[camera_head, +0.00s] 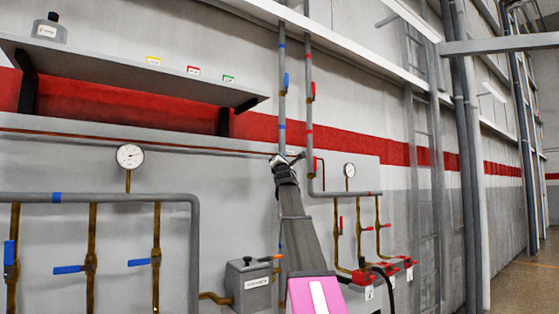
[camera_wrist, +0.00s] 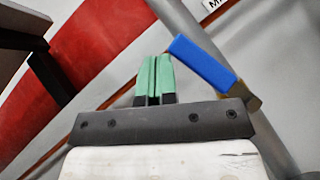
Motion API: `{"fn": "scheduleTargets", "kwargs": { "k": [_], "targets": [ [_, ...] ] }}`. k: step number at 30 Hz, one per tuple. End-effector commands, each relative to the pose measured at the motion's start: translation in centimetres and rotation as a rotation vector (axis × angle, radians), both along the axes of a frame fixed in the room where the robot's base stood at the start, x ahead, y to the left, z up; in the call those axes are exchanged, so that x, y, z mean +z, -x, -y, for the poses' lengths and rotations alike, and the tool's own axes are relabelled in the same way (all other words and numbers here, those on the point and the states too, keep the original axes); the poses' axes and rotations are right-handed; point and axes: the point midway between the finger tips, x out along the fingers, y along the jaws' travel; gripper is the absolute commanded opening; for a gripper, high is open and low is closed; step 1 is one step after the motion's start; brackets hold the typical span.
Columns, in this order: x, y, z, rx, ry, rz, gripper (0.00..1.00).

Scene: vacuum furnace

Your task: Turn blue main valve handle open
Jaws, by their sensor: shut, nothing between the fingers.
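A blue valve handle (camera_wrist: 205,62) on a brass fitting shows in the wrist view, beside a grey pipe (camera_wrist: 187,30). My gripper (camera_wrist: 154,78) has two green fingers side by side with nothing between them. In that view the handle lies to their right, and I see no contact. In the head view my gripper (camera_head: 285,159) is small, in front of the upright pipes near the red stripe. A blue handle (camera_head: 287,81) stands on the left upright pipe above it, roughly along the pipe. I cannot tell if both views show the same handle.
A grey shelf (camera_head: 125,72) juts out at the upper left; its dark bracket shows in the wrist view (camera_wrist: 45,75). A red handle (camera_head: 312,91) is on the neighbouring pipe. Other blue handles (camera_head: 69,269) sit at lower left, red ones (camera_head: 384,226) at right. A gauge (camera_head: 130,156) is left.

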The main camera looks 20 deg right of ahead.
Motion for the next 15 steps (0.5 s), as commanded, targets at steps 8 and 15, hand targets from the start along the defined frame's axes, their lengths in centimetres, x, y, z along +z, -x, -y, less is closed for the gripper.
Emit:
{"fn": "scheduleTargets", "kwargs": {
  "k": [8, 15],
  "targets": [
    [-1.9, 2.5, -0.4, 0.0, 0.0, 0.0, 0.0],
    [-4.6, 6.1, -1.0, 0.0, 0.0, 0.0, 0.0]
  ]
}}
